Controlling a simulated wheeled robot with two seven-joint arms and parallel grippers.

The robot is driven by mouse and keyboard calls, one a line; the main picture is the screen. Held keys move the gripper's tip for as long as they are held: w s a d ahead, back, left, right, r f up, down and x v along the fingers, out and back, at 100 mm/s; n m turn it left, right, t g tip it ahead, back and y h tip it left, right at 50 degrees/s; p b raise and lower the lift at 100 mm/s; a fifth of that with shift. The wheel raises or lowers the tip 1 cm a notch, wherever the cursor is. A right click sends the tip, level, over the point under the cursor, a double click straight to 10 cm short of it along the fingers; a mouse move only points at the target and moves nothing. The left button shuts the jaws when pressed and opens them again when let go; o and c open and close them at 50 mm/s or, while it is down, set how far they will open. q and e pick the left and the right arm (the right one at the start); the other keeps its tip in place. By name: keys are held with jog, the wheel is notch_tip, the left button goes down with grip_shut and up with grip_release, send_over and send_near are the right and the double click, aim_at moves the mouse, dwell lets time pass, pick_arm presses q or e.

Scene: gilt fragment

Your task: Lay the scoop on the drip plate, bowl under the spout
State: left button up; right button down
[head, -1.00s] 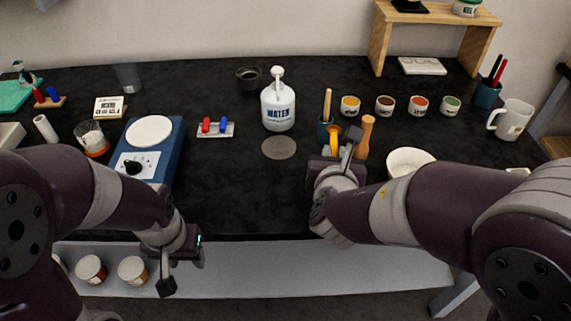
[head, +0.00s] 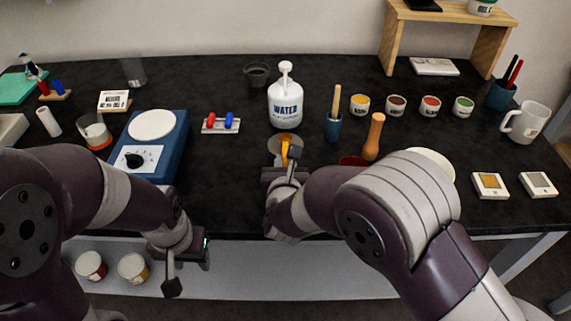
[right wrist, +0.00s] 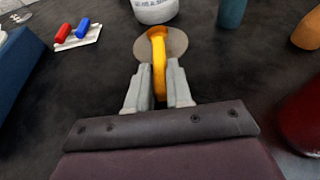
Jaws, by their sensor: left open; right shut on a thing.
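The yellow scoop (head: 285,150) is held in my right gripper (head: 290,168), which is shut on it. In the right wrist view the scoop (right wrist: 158,62) sits between the two fingers (right wrist: 158,88), its far end over the round grey drip plate (right wrist: 176,44). The drip plate (head: 275,144) lies on the table just in front of the white WATER bottle (head: 287,100) with its pump spout. I cannot tell whether the scoop touches the plate. My left gripper (head: 176,270) is open and empty, low in front of the table's front edge.
A blue hotplate (head: 172,150) stands left of the plate, and a small tray with red and blue pieces (head: 221,126) lies between. A teal holder (head: 333,128), a wooden pestle (head: 374,136) and a dark red item (head: 352,161) stand to the right. A white bowl (head: 436,160) is partly behind my right arm.

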jog(key=shift+f+b, duration=0.4)
jog(key=shift+b, duration=0.1)
jog(key=c, duration=1)
grip_release()
